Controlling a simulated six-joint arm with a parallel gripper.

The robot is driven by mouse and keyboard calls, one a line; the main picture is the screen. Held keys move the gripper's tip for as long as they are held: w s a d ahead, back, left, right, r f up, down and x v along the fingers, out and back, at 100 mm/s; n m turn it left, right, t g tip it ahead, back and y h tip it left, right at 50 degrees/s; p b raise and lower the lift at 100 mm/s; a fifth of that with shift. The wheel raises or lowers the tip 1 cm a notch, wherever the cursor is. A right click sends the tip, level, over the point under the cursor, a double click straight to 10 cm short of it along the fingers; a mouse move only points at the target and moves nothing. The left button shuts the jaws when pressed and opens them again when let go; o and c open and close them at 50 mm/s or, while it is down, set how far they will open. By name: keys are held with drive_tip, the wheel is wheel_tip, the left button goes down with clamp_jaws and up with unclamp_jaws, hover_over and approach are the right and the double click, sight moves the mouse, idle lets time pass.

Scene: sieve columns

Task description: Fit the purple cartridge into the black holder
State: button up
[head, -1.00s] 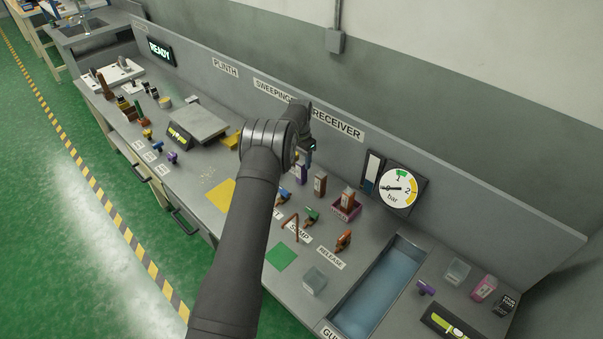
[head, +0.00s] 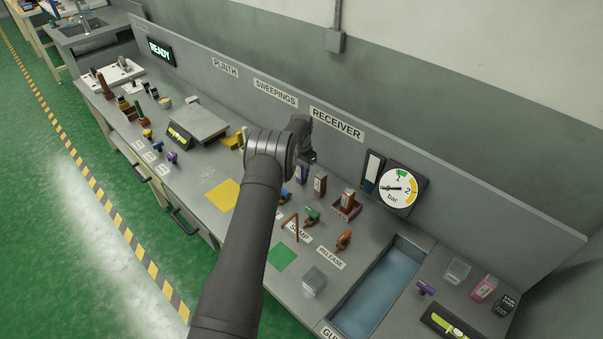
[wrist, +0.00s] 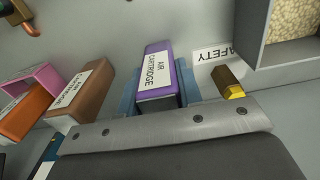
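The purple cartridge (head: 302,175), with a white "AIR CARTRIDGE" label, stands on the bench just below my gripper (head: 313,157). It also shows in the middle of the wrist view (wrist: 156,75). There, blue fingers of my gripper (wrist: 160,92) show on either side of it, so the gripper looks open. The cartridge covers part of the fingers, and I cannot see whether they touch it. I cannot make out the black holder with certainty.
A brown cartridge (head: 320,185) stands close beside the purple one, then a pink holder (head: 345,212) with a cartridge in it. In the wrist view, a yellow-tipped brown piece (wrist: 230,82) and a bin of beige grains (wrist: 262,55) are at right.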

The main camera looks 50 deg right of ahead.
drive_tip(key=shift+r, duration=0.15)
wheel_tip(320, 180, up, 8)
drive_tip(key=shift+r, duration=0.25)
drive_tip(key=shift+w+a+r+n, duration=0.25)
drive_tip(key=shift+a+r+n, duration=0.15)
drive_tip(key=shift+a+r, duration=0.15)
drive_tip(key=s+a+f+n, duration=0.2)
drive_tip(key=a+n, duration=1.5)
drive_tip(key=a, duration=0.9)
wheel_tip(320, 180, down, 8)
drive_tip(key=shift+a+r, duration=0.15)
drive_tip(key=shift+r, duration=0.05)
drive_tip(key=o, duration=1)
drive_tip(key=shift+f, duration=0.1)
